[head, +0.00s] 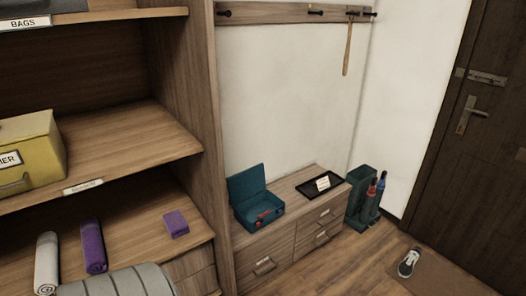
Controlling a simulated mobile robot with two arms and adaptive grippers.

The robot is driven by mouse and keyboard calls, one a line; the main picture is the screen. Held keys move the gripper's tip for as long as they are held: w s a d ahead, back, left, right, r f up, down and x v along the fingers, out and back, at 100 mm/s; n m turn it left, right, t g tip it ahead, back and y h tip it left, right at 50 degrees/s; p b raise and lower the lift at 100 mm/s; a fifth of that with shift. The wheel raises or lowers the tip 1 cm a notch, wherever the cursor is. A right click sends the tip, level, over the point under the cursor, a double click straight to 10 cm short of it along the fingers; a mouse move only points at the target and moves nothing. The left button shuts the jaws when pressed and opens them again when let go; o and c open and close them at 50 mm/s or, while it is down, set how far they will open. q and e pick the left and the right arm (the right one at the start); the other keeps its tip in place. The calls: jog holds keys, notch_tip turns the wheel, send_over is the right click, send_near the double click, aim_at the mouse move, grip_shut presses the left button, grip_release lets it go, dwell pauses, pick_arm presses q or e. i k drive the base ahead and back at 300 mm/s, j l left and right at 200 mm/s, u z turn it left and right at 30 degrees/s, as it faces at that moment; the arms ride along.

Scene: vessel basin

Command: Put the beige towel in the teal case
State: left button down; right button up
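The teal case (244,184) stands on the low wooden cabinet with its lid raised. A small red and dark detail shows at its front; I cannot tell whether it is a latch or something inside. No plainly beige towel shows. The closest in look is a pale, whitish-grey roll (47,262) on the lower shelf at the left. A purple roll (93,246) lies to its right, and a small purple folded piece (176,224) lies further right. Neither of my grippers is in view.
A grey banded rounded shape, unclear, covers the bottom left shelf front. A yellow box (32,150) sits on the shelf above. A black tray (320,185) with a card lies right of the case. A green umbrella stand (358,192) and a shoe (408,262) are on the right.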

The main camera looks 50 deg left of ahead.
aim_at(260, 210)
jog(key=i+j+u, duration=0.2)
jog(key=i, duration=1.35)
jog(key=i+j+u, duration=0.2)
jog(key=i+u, duration=0.25)
jog(key=i, duration=0.15)
jog(key=i+u, duration=0.4)
jog(key=i, duration=0.2)
jog(key=i+l+u, duration=0.15)
jog(key=i+u, duration=0.3)
jog(key=i, duration=0.15)
jog(key=i+u, duration=0.2)
jog(key=u, duration=0.2)
jog(key=i+l+u, duration=0.1)
jog(key=u, duration=0.3)
jog(key=i+l+u, duration=0.1)
jog(key=u, duration=0.3)
jog(key=i+u, duration=0.1)
jog(key=u, duration=1.6)
